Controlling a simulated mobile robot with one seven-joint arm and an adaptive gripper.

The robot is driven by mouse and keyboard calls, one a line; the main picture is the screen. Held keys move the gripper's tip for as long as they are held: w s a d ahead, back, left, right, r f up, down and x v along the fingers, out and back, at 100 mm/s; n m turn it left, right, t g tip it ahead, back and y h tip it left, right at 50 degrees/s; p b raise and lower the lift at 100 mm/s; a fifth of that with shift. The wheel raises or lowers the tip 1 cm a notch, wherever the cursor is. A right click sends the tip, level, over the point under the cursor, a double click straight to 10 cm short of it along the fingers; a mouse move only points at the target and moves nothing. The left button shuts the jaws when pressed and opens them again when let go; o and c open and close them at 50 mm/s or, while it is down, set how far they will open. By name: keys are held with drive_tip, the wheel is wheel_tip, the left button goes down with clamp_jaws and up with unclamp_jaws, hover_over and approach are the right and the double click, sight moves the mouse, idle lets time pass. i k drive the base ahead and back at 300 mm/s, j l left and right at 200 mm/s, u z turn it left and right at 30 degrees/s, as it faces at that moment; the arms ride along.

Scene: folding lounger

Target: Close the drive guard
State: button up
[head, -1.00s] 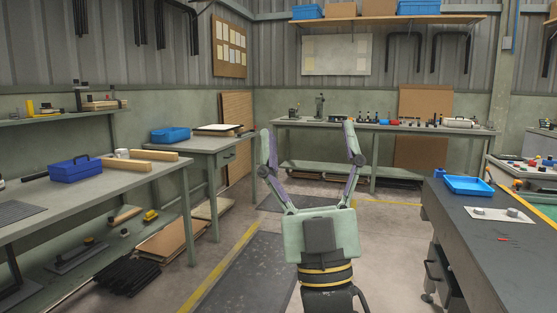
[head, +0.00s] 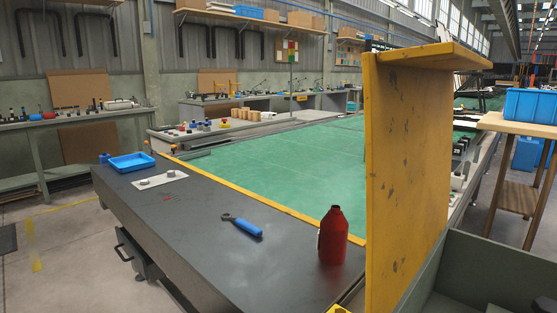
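A worn yellow panel (head: 405,180) with a flange (head: 430,56) along its top stands upright at the right of the head view. It looks like the drive guard, swung up and open. Its lower end meets the area beside a grey-green box-like housing (head: 480,275) at the lower right. Any hinge is hidden or out of frame. My gripper is not in view.
A dark bench top (head: 205,225) holds a red bottle (head: 333,236) close left of the panel, a blue-handled tool (head: 243,227) and a blue tray (head: 131,162). A green surface (head: 310,165) lies behind. Open floor (head: 70,250) is at the left.

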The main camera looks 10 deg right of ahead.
sight(408, 92)
drive_tip(key=j+z, duration=0.2)
drive_tip(key=z, duration=0.9)
drive_tip(key=j+z, duration=0.3)
drive_tip(key=k+j+z, duration=0.1)
drive_tip(key=j+z, duration=0.15)
drive_tip(key=j, duration=0.15)
drive_tip(key=k+j+z, duration=0.1)
drive_tip(key=j+z, duration=0.2)
drive_tip(key=k+j+z, duration=0.1)
drive_tip(key=j, duration=0.3)
drive_tip(key=k+j, duration=0.3)
drive_tip(key=k+j+z, duration=0.15)
drive_tip(key=j, duration=0.35)
drive_tip(key=k+j, duration=0.25)
drive_tip(key=i+j+z, duration=0.15)
drive_tip(key=z, duration=0.15)
drive_tip(key=j, duration=0.1)
